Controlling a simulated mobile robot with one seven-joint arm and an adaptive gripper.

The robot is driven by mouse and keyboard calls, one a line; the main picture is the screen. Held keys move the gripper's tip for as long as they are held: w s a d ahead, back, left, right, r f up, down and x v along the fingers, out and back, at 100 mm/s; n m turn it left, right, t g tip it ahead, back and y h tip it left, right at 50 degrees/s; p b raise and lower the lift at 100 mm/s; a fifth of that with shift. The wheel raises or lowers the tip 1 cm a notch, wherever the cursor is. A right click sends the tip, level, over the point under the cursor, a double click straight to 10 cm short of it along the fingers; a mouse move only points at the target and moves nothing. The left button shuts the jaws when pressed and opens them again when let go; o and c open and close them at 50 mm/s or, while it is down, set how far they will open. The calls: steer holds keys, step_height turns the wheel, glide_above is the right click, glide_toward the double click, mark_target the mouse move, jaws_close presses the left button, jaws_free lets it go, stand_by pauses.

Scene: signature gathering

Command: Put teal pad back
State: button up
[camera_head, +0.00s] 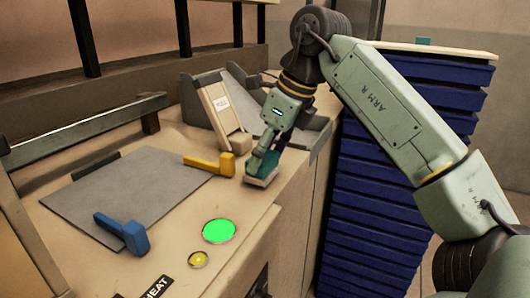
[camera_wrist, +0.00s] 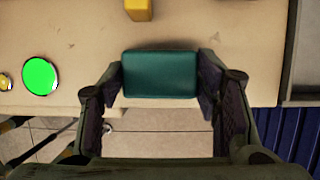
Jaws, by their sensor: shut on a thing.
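The teal pad (camera_head: 264,166) is a small block with a pale base, held in my gripper (camera_head: 266,157) over the right front part of the bench top. In the wrist view the teal pad (camera_wrist: 160,74) sits between the two fingers of my gripper (camera_wrist: 160,84), with one finger against each short side. The fingers are shut on it. I cannot tell whether its underside touches the bench.
A yellow-handled tool (camera_head: 210,164) and a blue one (camera_head: 122,233) lie by a grey plate (camera_head: 125,195). A lit green button (camera_head: 219,231) is near the front edge. A tilted wooden board (camera_head: 221,112) stands behind. Blue stacked trays (camera_head: 400,170) are at right.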

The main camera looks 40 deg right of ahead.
steer(key=shift+f, duration=0.35)
steer(key=shift+f, duration=0.2)
steer(key=o, duration=1.1)
steer(key=shift+r, duration=0.55)
steer(key=p+v, duration=0.7)
steer(key=v, duration=0.4)
steer(key=shift+s+p, duration=0.3)
steer(key=shift+p, duration=0.05)
steer(key=shift+r, duration=0.1)
